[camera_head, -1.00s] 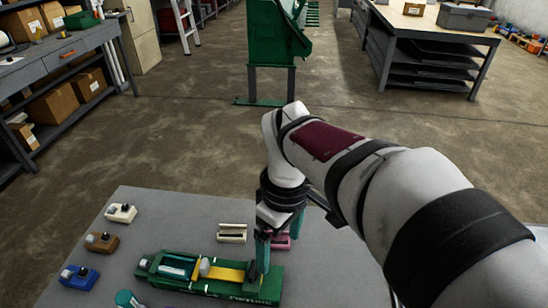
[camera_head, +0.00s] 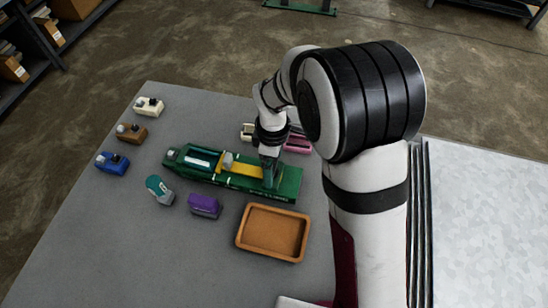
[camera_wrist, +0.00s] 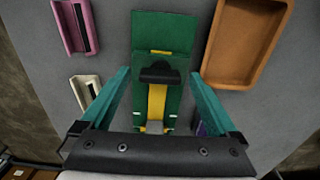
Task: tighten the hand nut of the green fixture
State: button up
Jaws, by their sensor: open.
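The green fixture (camera_head: 285,188) lies on the grey table, with a yellow strip (camera_head: 246,169) along its middle. In the wrist view the green fixture (camera_wrist: 165,32) runs up the middle of the picture. A black hand nut (camera_wrist: 160,73) sits across it at the end of the yellow strip. My gripper (camera_wrist: 161,76) is open, with one teal finger on each side of the fixture. The hand nut shows between the fingers with a gap on both sides. In the head view my gripper (camera_head: 269,172) is over the fixture's right end and hides the nut.
An orange-brown tray (camera_head: 239,243) lies in front of the fixture. A purple block (camera_head: 204,206) and a teal-and-grey piece (camera_head: 159,190) are nearby. Blue (camera_head: 112,163), brown (camera_head: 131,133) and cream (camera_head: 149,106) pieces stand left. A pink piece (camera_head: 298,144) is behind the fixture.

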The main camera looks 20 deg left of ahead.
jog(key=c, duration=1.4)
jog(key=shift+m, duration=0.3)
jog(key=m, duration=0.3)
jog(key=shift+m, duration=0.4)
jog(key=m, duration=0.4)
jog(key=shift+m, duration=0.3)
jog(key=m, duration=0.4)
jog(key=shift+w+m, duration=0.1)
jog(key=shift+m, duration=2.3)
